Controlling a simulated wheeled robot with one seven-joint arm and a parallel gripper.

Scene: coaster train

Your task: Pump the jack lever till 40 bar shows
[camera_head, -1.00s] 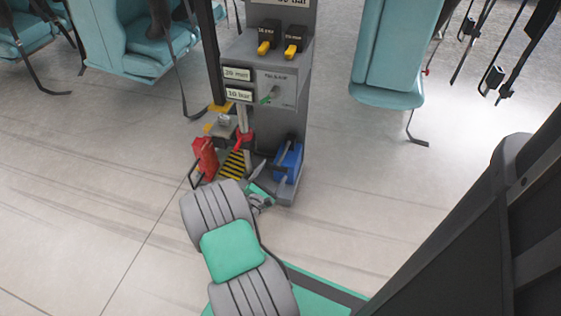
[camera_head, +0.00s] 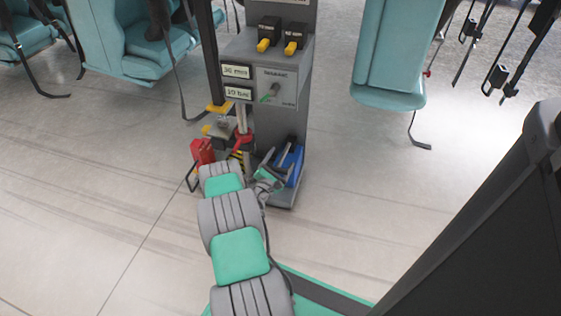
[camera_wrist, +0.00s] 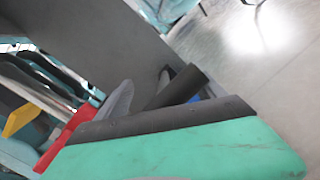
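The grey pedestal (camera_head: 290,85) carries two small readouts. The lower readout (camera_head: 238,93) seems to show 10 bar; the upper one (camera_head: 236,71) ends in mm, its number hard to read. A blue unit (camera_head: 292,168) stands at the pedestal's foot on the right, with dark bars beside it that look like a lever. My gripper (camera_head: 268,180) is low at the pedestal's foot, just left of the blue unit. In the wrist view a dark bar (camera_wrist: 185,86) lies just beyond my green gripper body. Whether the fingers touch or hold it is hidden.
A red box (camera_head: 203,152) and a red clamp on a post (camera_head: 243,141) stand left of my gripper. Two yellow-handled switches (camera_head: 264,45) (camera_head: 291,47) and a green-tipped knob (camera_head: 268,97) are higher up. Teal seats (camera_head: 388,60) with hanging straps flank the pedestal. Floor to the right is clear.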

